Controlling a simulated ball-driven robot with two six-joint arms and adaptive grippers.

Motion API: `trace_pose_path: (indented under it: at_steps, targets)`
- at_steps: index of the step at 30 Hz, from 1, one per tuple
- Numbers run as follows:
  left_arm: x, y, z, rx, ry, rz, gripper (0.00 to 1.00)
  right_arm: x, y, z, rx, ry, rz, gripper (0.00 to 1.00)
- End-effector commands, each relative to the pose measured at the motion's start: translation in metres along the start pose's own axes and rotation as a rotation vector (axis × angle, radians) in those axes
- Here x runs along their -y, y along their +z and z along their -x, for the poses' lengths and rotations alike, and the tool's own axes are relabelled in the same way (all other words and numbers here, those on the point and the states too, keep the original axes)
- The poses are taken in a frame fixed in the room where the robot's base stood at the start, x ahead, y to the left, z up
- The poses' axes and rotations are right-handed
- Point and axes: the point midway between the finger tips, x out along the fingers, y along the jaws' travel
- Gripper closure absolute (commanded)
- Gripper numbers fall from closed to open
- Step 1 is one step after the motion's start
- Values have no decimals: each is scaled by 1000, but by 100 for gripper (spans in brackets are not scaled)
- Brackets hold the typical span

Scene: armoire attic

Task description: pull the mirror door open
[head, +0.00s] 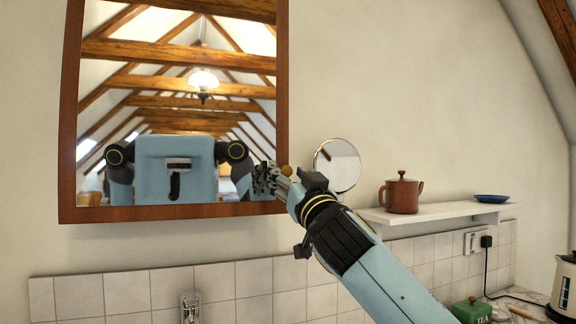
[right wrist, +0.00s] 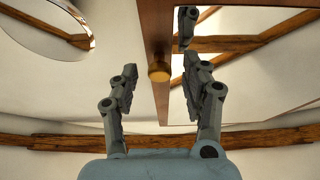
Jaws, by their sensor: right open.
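The mirror door (head: 283,90) hangs on the wall at the upper left of the head view, a tall glass in a brown wooden frame. It looks closed. A small round wooden knob (head: 286,170) sits low on its right edge. My right gripper (head: 273,180) is at that lower right corner, partly in front of the glass. In the right wrist view the knob (right wrist: 158,73) lies between the two spread fingers (right wrist: 160,88), with a visible gap on both sides. The fingers are open and hold nothing. My left gripper is not in view.
A round mirror (head: 338,165) stands out from the wall just right of my gripper. A white shelf (head: 440,211) carries a brown teapot (head: 401,194) and a blue dish (head: 491,198). A kettle (head: 565,285) and a green tea box (head: 471,311) stand lower right; a tap (head: 190,307) is below.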

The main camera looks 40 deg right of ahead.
Motion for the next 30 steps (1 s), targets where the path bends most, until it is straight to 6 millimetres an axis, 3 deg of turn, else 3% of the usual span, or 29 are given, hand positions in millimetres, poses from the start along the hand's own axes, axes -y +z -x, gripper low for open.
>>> trace_pose_path:
  at_steps: [11, 22, 30]
  targets:
    - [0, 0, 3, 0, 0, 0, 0, 0, 1, -8, 1, 0, 0, 53]
    - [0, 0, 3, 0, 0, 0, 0, 0, 1, -8, 1, 0, 0, 100]
    - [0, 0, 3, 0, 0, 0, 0, 0, 1, -8, 1, 0, 0, 100]
